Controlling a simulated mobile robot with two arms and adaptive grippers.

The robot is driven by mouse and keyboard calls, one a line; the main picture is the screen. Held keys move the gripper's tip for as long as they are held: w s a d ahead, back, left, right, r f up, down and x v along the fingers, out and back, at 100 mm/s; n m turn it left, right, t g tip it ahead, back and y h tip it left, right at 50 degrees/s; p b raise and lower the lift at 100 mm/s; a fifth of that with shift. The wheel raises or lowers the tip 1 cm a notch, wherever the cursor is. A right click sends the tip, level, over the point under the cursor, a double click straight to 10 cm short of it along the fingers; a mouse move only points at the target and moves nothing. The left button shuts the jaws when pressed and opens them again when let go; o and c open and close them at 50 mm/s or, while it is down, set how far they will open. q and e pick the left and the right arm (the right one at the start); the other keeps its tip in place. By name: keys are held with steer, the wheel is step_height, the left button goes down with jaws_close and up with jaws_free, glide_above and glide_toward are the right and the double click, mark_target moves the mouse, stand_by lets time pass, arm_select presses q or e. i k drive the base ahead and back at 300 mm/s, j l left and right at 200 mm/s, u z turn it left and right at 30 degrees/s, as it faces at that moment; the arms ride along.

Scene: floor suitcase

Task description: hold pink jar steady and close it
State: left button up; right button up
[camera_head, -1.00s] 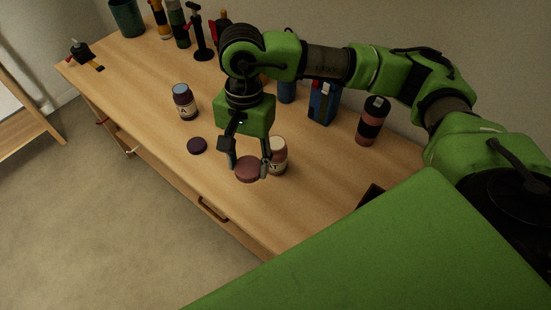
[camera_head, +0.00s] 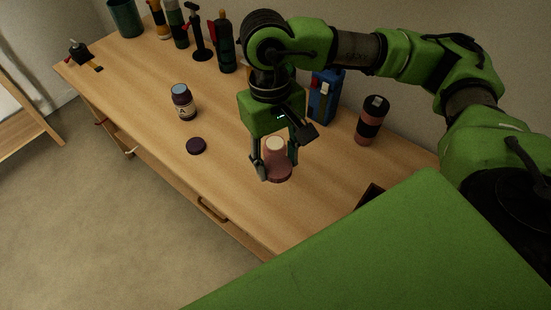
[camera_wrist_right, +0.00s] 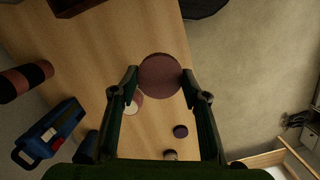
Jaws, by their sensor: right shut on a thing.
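The pink jar (camera_head: 277,150) stands upright and open on the wooden table, its cream-coloured top showing between the fingers of my right gripper (camera_head: 277,174). That gripper is shut on the round pink lid (camera_head: 277,175), which overlaps the jar's lower front in the head view. In the right wrist view the lid (camera_wrist_right: 163,76) is between the fingertips, and the jar (camera_wrist_right: 133,106) shows beside it, partly covered by the lid and a finger. The lid is not on the jar's mouth. My left gripper is not in view.
A dark purple jar (camera_head: 184,103) and its loose purple lid (camera_head: 196,146) are to the left on the table (camera_head: 140,90). Bottles and tools line the back. The front edge has a drawer handle (camera_head: 212,210).

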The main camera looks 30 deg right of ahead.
mark_target(273, 143)
steer(key=j+z, duration=0.15)
steer(key=z, duration=0.2)
steer(key=k+j+z, duration=0.1)
steer(key=z, duration=0.3)
steer(key=k+z, duration=0.15)
steer(key=z, duration=0.2)
steer(key=j, duration=0.05)
